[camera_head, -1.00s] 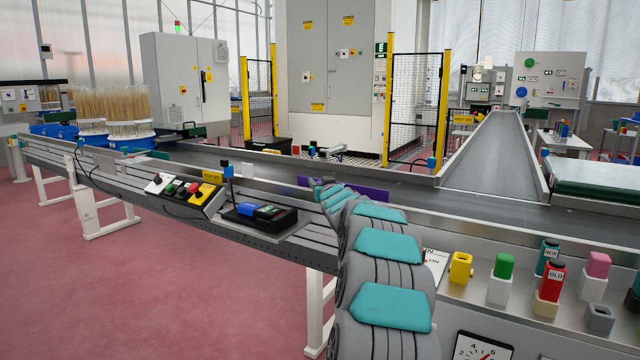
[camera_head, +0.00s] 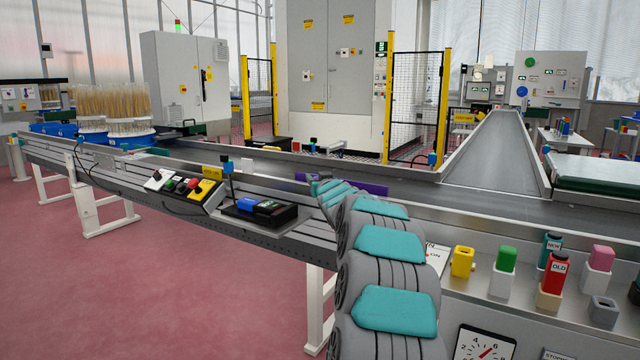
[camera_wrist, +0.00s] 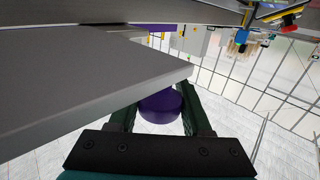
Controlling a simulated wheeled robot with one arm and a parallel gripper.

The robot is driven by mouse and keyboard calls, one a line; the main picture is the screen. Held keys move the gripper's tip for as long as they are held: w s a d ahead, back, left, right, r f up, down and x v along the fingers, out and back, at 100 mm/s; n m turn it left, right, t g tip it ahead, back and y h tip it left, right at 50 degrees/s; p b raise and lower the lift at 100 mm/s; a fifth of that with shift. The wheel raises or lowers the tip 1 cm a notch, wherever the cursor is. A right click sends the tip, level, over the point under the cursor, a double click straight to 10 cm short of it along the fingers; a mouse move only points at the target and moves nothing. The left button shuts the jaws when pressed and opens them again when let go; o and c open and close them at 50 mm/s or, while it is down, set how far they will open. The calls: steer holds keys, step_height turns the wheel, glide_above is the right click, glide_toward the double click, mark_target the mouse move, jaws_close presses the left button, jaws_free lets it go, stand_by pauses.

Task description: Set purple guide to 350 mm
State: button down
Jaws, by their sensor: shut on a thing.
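The purple guide (camera_head: 372,187) shows in the head view as a strip at the belt's near side, partly hidden behind my arm. In the wrist view, a purple strip (camera_wrist: 155,28) shows beyond the grey rail, and a rounded purple knob (camera_wrist: 158,107) sits between my dark green fingers. My gripper (camera_wrist: 161,95) is shut on this purple knob, with a finger on each side. In the head view my arm hides the gripper. I cannot read any millimetre scale for the guide.
The grey conveyor (camera_head: 420,199) runs across the scene. A button box (camera_head: 184,187) and a black device (camera_head: 259,213) stand on its near ledge. Coloured blocks, including a yellow one (camera_head: 462,262), stand on a panel at right. Yellow-posted fencing (camera_head: 441,105) stands behind.

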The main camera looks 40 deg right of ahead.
steer(key=shift+s+a+b, duration=0.25)
steer(key=shift+a+b, duration=0.25)
steer(key=shift+a, duration=0.1)
steer(key=shift+s+a+b, duration=0.25)
steer(key=shift+a+b, duration=0.2)
steer(key=shift+a, duration=0.15)
steer(key=shift+c, duration=1.8)
jaws_free()
steer(key=shift+a, duration=0.15)
steer(key=shift+s, duration=0.1)
steer(key=b+v, duration=0.1)
steer(key=v, duration=0.6)
steer(key=shift+s, duration=0.35)
steer(key=shift+a, duration=0.1)
